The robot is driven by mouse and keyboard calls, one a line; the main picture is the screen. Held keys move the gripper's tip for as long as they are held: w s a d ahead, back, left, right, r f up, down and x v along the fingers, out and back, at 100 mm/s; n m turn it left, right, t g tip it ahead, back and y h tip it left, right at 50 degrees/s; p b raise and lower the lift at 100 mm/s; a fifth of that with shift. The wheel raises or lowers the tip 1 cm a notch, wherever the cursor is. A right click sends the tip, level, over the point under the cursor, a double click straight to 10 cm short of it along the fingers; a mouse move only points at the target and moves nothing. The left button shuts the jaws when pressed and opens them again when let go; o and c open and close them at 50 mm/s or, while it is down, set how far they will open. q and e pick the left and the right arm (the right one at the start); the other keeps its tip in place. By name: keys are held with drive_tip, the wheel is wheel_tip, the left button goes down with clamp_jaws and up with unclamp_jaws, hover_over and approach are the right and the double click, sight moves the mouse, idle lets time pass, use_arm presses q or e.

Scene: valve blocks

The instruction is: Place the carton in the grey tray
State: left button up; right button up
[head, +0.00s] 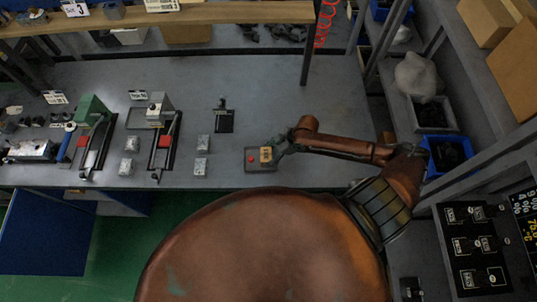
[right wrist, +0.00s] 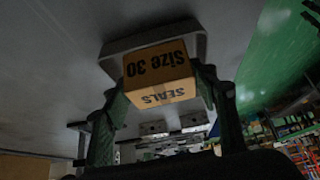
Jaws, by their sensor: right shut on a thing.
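The carton (head: 266,154) is a small tan box. In the right wrist view the carton (right wrist: 158,72) shows the words "Size 30" and "SEALS". My right gripper (head: 277,151) is shut on it, with one green finger on each side. The grey tray (head: 260,168) lies near the front edge of the bench, and the carton is over its right part. The tray's rim (right wrist: 140,40) shows behind the carton in the right wrist view. I cannot tell whether the carton touches the tray floor. My left gripper is not in view.
A small red item (head: 250,158) shows at the tray's left part. Small metal blocks (head: 202,143) and a black fixture (head: 224,121) stand to the left. Blue bins (head: 447,152) are on the right shelf. The bench behind the tray is clear.

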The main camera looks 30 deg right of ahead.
drive_tip(key=shift+f, duration=0.1)
drive_tip(key=o, duration=0.9)
drive_tip(key=v, duration=1.2)
drive_tip(key=shift+r, duration=0.2)
drive_tip(key=shift+w, duration=0.1)
